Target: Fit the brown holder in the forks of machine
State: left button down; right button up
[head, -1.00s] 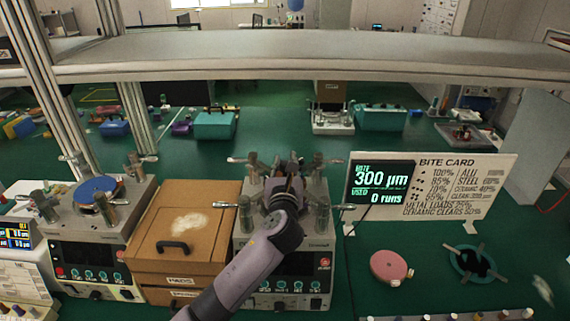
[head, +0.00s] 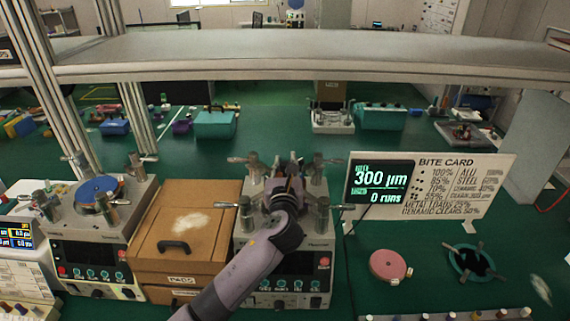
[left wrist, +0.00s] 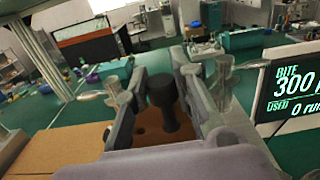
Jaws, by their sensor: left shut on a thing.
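The machine (head: 307,262) in the middle has metal posts with clamp handles around its top. My left gripper (head: 287,172) is over the top of this machine, between the posts. In the left wrist view, a dark knobbed handle (left wrist: 165,97) stands between my gripper's fingers (left wrist: 160,95), with the brown holder (left wrist: 152,138) partly visible below it. The gripper is shut on the holder. My arm and gripper hide most of the holder in the head view, and whether it sits in the forks cannot be told. My right gripper is not in view.
A brown wooden box (head: 185,228) stands left of the machine, with another machine (head: 98,240) carrying a blue disc beyond it. To the right are a sign board (head: 470,185), a pink disc (head: 390,265) and a teal ring (head: 470,262). A grey shelf (head: 300,52) crosses above.

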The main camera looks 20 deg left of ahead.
pick_arm(q)
jog(key=shift+r, duration=0.15)
jog(key=shift+f+b, duration=0.5)
jog(key=shift+f, duration=0.7)
jog(key=c, duration=1.4)
grip_release()
jog(key=shift+o, duration=0.5)
jog(key=shift+f, duration=0.15)
jog(key=v, duration=1.2)
jog(key=shift+r, duration=0.2)
jog(key=shift+f, duration=0.1)
